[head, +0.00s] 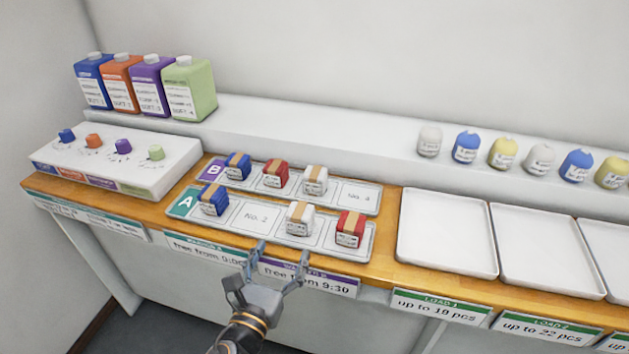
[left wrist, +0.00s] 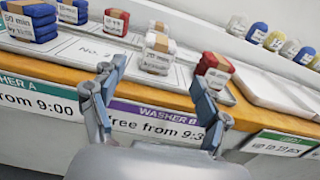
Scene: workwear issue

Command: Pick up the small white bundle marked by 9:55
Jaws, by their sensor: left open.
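Two small white bundles with tan bands show in the head view. One (head: 299,218) sits in tray A (head: 272,234), between the empty No. 2 place and a red bundle (head: 350,229). The other (head: 314,180) sits in tray B (head: 327,200), beside its empty last place. Their deadlines are too small to read. My left gripper (head: 283,251) is open and empty, in front of tray A near the table edge. In the left wrist view, the tray A white bundle (left wrist: 156,54) stands beyond and between the open fingers (left wrist: 157,92), apart from them.
Blue bundles (head: 214,200) (head: 238,166) and another red bundle (head: 275,174) share the trays. Empty white load trays (head: 447,232) stand to the right. Coloured bottles (head: 190,88) and round bundles (head: 429,141) stand on the back ledge.

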